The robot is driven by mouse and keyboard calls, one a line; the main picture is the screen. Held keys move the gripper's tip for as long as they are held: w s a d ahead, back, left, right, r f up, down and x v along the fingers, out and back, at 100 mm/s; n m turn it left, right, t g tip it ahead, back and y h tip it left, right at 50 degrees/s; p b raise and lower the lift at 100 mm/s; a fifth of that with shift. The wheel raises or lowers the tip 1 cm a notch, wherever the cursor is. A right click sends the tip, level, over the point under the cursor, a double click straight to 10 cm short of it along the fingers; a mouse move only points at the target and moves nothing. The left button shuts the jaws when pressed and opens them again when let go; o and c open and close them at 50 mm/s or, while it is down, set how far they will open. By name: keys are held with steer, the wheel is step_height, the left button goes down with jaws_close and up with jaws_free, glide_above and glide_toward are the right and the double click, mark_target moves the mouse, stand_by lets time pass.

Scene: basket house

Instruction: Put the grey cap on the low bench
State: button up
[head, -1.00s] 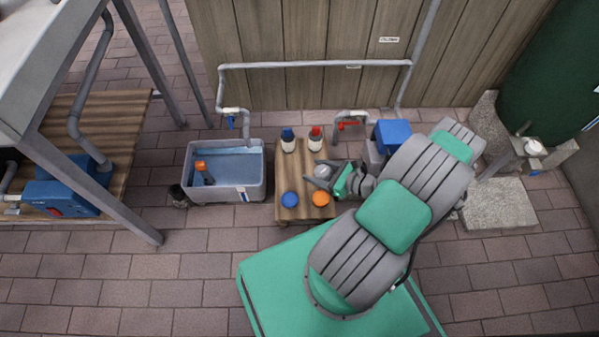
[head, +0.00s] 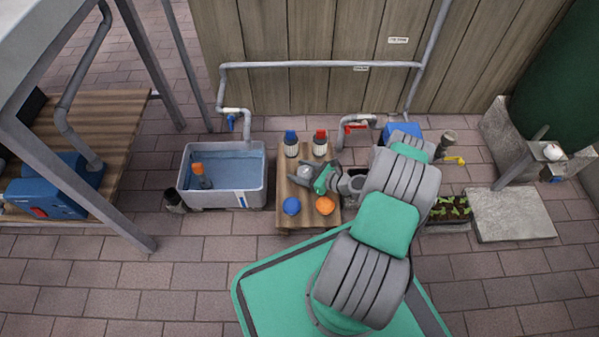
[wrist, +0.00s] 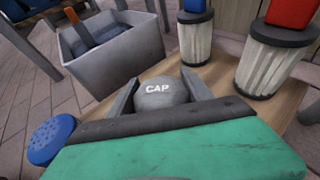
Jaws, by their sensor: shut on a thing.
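The grey cap (wrist: 162,92), a rounded piece marked "CAP", sits between the two fingers of my gripper (wrist: 165,88) in the wrist view. My gripper is shut on it. In the head view the cap (head: 305,172) is over the middle of the low wooden bench (head: 297,218), near its left half. I cannot tell whether the cap touches the bench top or is held just above it. My gripper (head: 308,173) reaches in from the right.
On the bench, a blue-topped filter (head: 291,145) and red-topped filter (head: 320,143) stand at the back; a blue cap (head: 291,206) and orange cap (head: 325,206) lie at the front. A grey water tub (head: 187,190) stands left. A planter (head: 447,210) is right.

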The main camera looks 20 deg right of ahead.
steer(key=shift+f, duration=0.1)
steer(key=o, duration=1.3)
steer(key=shift+o, duration=0.2)
steer(key=p+v, duration=0.4)
steer(key=v, duration=0.7)
steer(key=shift+s+d+r, duration=0.2)
steer(key=shift+d+r, duration=0.05)
steer(key=shift+r, duration=0.1)
steer(key=shift+d+r+n, duration=0.1)
steer(key=shift+r+n, duration=0.1)
steer(key=shift+n, duration=0.1)
steer(key=w+a+r+n+g+h, duration=0.1)
steer(key=w+a+r+n+g, duration=0.1)
steer(key=a+r+n+g, duration=0.55)
steer(key=w+a+r+n+g+h, duration=0.2)
steer(key=r+n, duration=0.8)
steer(key=r, duration=0.3)
steer(key=s+a+r+n+h, duration=0.2)
steer(key=s+a+r+n, duration=0.2)
steer(key=s+r, duration=0.3)
steer(key=s+a+r+n+h, duration=0.2)
steer(key=s+a+r+n, duration=0.2)
steer(key=s+r+n, duration=0.3)
steer(key=shift+s+a+r, duration=0.15)
steer(key=shift+s+r, duration=0.1)
steer(key=shift+s, duration=0.35)
